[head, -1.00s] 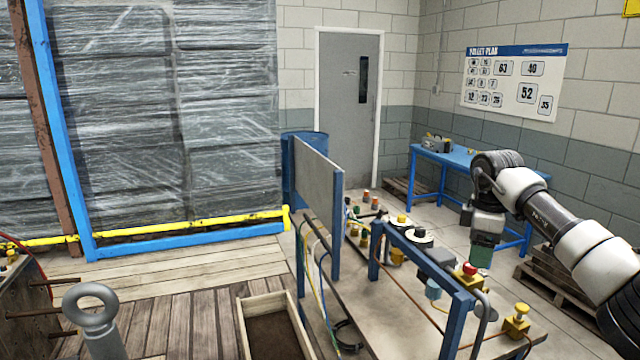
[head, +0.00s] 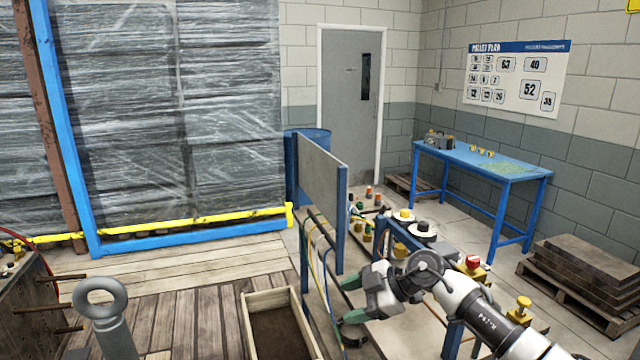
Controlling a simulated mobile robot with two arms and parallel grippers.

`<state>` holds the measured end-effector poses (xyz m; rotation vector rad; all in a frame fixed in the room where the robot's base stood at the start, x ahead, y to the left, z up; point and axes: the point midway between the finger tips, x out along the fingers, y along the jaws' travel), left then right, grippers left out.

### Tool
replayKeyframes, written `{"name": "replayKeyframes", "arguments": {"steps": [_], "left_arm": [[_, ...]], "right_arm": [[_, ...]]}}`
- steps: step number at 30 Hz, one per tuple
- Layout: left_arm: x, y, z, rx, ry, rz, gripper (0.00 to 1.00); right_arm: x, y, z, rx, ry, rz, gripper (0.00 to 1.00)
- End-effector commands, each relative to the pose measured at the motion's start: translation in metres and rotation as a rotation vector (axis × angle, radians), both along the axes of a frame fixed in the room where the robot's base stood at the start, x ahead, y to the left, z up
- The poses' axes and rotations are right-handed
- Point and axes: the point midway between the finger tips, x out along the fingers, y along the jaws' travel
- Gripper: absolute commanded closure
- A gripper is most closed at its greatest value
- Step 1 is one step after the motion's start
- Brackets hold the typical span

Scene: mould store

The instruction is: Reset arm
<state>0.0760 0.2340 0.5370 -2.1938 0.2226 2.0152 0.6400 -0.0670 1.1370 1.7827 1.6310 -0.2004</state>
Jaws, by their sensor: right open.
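My right arm comes in from the lower right of the head view. Its gripper (head: 362,330) hangs low over the grey bench surface (head: 402,326), left of the red push button (head: 473,263). Its green-grey fingers stand apart, and I see nothing between them. Part of the bench's blue frame is hidden behind the arm. My left gripper does not show.
A blue panel frame (head: 341,215) with hoses stands left of the gripper. A wooden tray (head: 318,344) lies below it. A blue table (head: 520,168) stands at the back right, with stacked boards (head: 590,270) on a pallet nearby. Open floor shows between bench and table.

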Motion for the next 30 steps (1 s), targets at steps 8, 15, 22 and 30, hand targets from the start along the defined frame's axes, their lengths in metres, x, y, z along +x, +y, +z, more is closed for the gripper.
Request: {"name": "replayKeyframes", "arguments": {"steps": [8, 15, 22, 30], "left_arm": [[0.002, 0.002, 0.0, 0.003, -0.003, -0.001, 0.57], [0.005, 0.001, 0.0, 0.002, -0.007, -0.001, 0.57], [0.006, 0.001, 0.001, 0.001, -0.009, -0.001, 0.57], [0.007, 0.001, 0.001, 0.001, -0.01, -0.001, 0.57]], "right_arm": [[-0.053, 0.057, 0.024, 0.727, -0.287, -0.299, 0.38], [-0.085, -0.022, -0.012, 0.844, -0.256, -0.993, 0.38], [-0.175, -0.103, -0.109, 0.464, 0.076, -1.521, 0.38], [-0.281, -0.132, -0.163, 0.058, 0.418, -1.622, 0.38]]}}
